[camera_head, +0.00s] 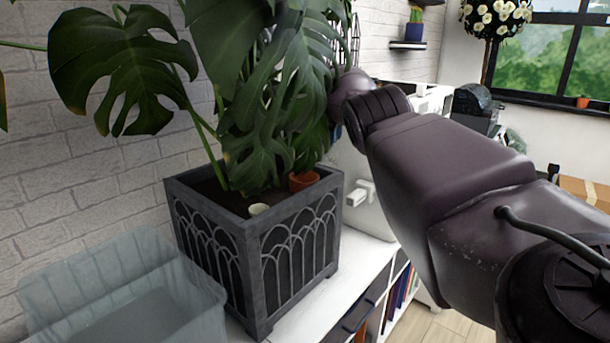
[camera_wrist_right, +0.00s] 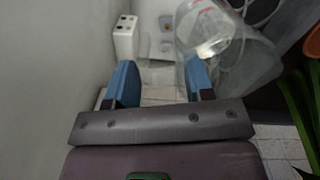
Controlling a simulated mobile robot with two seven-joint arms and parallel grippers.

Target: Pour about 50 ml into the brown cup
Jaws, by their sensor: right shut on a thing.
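A small brown cup (camera_head: 303,181) sits inside the dark planter (camera_head: 250,240), near its back right corner. A brown-orange rim, probably the same cup, shows at the right edge of the wrist view (camera_wrist_right: 313,42). In the head view, leaves and my arm hide most of this gripper (camera_head: 337,132). My left gripper is not in view.
A large monstera plant (camera_head: 240,60) fills the planter and overhangs it. A clear bin (camera_head: 120,290) stands at the lower left. White blocky fixtures (camera_wrist_right: 125,37) lie beyond the fingers. A brick wall is behind; the white shelf top (camera_head: 300,318) is free in front.

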